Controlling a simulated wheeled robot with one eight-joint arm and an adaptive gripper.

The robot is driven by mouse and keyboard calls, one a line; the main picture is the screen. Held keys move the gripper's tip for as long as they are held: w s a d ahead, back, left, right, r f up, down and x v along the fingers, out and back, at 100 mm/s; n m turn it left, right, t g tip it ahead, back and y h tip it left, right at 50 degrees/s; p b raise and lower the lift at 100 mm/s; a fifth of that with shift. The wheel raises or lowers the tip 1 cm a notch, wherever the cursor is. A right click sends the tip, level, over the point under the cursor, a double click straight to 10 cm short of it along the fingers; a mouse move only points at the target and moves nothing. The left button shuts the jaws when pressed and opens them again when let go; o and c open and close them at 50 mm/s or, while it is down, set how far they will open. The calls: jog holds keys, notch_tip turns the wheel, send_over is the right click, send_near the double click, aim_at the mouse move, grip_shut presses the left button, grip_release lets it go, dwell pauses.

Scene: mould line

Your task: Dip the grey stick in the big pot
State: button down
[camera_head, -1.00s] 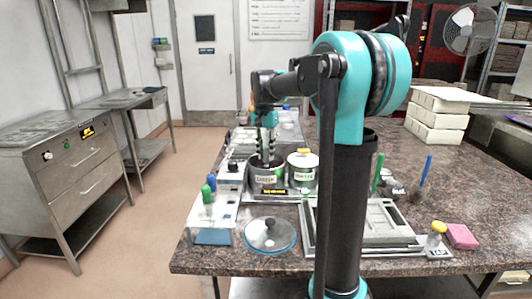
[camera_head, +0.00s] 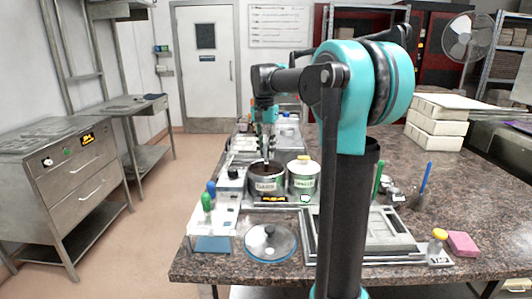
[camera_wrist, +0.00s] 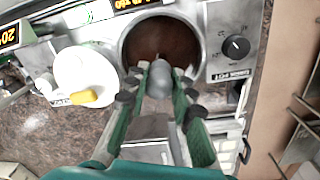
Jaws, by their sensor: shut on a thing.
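The big pot (camera_head: 267,185) is a metal pot with brown contents, standing open on a heater with a lit display. In the wrist view its open mouth (camera_wrist: 150,40) shows the brown surface. My gripper (camera_head: 267,145) is above this pot, pointing down. In the wrist view its fingers (camera_wrist: 161,85) are shut on the grey stick (camera_wrist: 160,76), seen nearly end-on over the near part of the pot's mouth. The stick's light lower part (camera_head: 266,157) shows just above the pot's rim. I cannot tell whether its tip touches the brown contents.
A pot with a white lid and yellow knob (camera_head: 303,175) stands close to the right. A rack with blue and green handles (camera_head: 208,200) is at the left. A round lid (camera_head: 269,242) and a framed tray (camera_head: 380,228) lie in front. A pink block (camera_head: 461,243) is right.

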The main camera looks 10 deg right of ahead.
jog(key=shift+r, duration=1.65)
jog(key=shift+r, duration=2.05)
